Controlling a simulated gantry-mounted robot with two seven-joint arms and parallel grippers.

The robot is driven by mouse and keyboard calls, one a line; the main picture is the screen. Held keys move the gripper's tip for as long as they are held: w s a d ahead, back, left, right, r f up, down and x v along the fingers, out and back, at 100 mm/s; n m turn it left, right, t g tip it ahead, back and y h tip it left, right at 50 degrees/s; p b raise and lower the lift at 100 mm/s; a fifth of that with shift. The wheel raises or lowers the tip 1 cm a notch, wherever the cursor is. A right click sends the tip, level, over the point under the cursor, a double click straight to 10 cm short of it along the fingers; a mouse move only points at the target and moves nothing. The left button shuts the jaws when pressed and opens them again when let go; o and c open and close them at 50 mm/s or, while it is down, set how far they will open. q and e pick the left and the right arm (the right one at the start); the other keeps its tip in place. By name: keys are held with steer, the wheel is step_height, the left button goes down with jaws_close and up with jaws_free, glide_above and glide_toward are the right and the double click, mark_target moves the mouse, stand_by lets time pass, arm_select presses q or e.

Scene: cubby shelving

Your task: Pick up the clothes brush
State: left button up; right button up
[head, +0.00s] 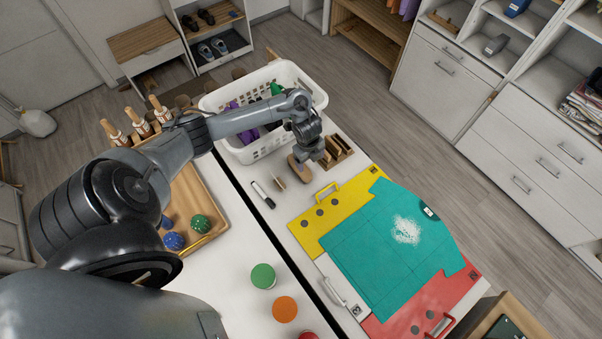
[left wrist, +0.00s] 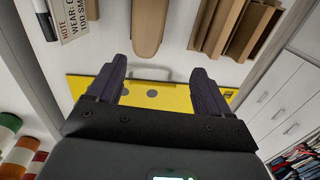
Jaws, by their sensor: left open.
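The clothes brush appears to be the rounded tan wooden piece (head: 298,168) on the white table, beside my left gripper (head: 314,152) in the head view. In the left wrist view the brush (left wrist: 148,28) lies at the top, ahead of the gap between my left fingers. My left gripper (left wrist: 158,82) is open, with nothing between its fingers. It hangs above the table near the brush, apart from it in the wrist view. The brush's underside is hidden. My right gripper is not in view.
A slotted wooden holder (head: 335,152) stands close right of the brush. A small note card (left wrist: 74,18) and a marker (head: 262,194) lie to its left. A white basket (head: 272,147) stands behind. A yellow folder (head: 308,236) and teal cloth (head: 375,258) lie in front.

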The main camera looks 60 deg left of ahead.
arm_select(q)
steer(key=shift+g, duration=0.4)
steer(key=a, duration=0.2)
steer(key=s+a, duration=0.1)
steer(key=a, duration=0.1)
steer(key=shift+s+r+b, duration=0.1)
steer(key=shift+b, duration=0.3)
steer(key=f, duration=0.2)
steer(key=f+b, duration=0.1)
steer(key=f, duration=0.1)
steer(key=shift+s+a, duration=0.1)
steer(key=shift+s, duration=0.1)
steer(key=shift+f+b, duration=0.3)
steer(key=shift+f, duration=0.1)
step_height(320, 180, down, 4)
steer(key=shift+s+f, duration=0.15)
steer(key=shift+f, duration=0.5)
steer(key=shift+c, duration=0.5)
steer(key=c, duration=1)
steer(key=shift+r, duration=0.15)
